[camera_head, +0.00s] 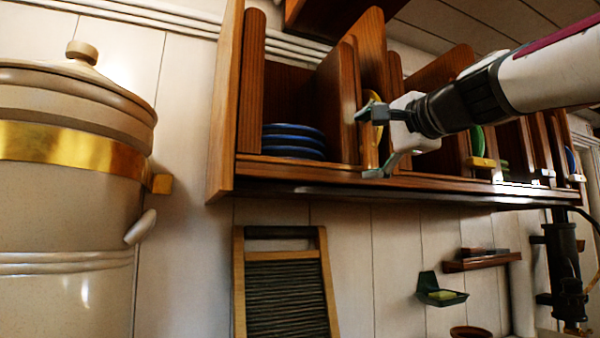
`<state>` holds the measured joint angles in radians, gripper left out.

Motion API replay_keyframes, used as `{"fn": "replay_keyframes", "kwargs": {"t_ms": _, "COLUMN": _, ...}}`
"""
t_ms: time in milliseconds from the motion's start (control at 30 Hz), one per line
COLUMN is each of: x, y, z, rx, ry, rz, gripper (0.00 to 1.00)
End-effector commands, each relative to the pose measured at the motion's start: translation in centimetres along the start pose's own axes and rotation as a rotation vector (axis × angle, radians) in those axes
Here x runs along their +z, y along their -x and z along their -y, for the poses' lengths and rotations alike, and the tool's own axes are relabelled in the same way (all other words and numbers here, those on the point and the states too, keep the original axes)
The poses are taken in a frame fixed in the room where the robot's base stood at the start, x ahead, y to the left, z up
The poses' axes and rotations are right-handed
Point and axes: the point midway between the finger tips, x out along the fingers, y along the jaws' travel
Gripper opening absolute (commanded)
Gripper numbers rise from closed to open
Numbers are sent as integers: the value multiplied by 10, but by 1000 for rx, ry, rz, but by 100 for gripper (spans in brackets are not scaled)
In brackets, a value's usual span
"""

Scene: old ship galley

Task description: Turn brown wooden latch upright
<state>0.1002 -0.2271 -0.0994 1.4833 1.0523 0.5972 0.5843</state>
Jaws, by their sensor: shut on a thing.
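My gripper (376,145) reaches in from the right to the front of the wooden plate rack, at a divider left of its middle. One finger is above and the other below, with a gap showing between them. A narrow brown upright wooden piece (369,148) shows just behind the fingers; it may be the brown latch, but I cannot tell it clearly from the divider edge. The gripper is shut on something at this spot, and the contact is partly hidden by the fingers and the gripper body.
The plate rack (290,170) holds blue plates (292,141) at left. Light latches (482,162) lie sideways on its front farther right. A large crock (65,220) stands at left. A washboard (285,285) and a green soap dish (440,293) are below the rack.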

Motion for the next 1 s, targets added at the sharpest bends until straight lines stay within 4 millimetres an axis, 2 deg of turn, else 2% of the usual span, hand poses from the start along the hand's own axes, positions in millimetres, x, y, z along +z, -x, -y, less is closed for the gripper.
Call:
{"fn": "replay_keyframes", "kwargs": {"t_ms": 533, "x": 1, "y": 0, "z": -2, "rx": 4, "ry": 24, "rz": 3, "gripper": 55}}
{"fn": "replay_keyframes", "kwargs": {"t_ms": 567, "x": 1, "y": 0, "z": -2, "rx": 4, "ry": 24, "rz": 3, "gripper": 90}}
{"fn": "replay_keyframes", "kwargs": {"t_ms": 600, "x": 1, "y": 0, "z": -2, "rx": 4, "ry": 24, "rz": 3, "gripper": 99}}
{"fn": "replay_keyframes", "kwargs": {"t_ms": 1000, "x": 0, "y": 2, "z": 0, "rx": 1, "ry": 21, "rz": 1, "gripper": 100}}
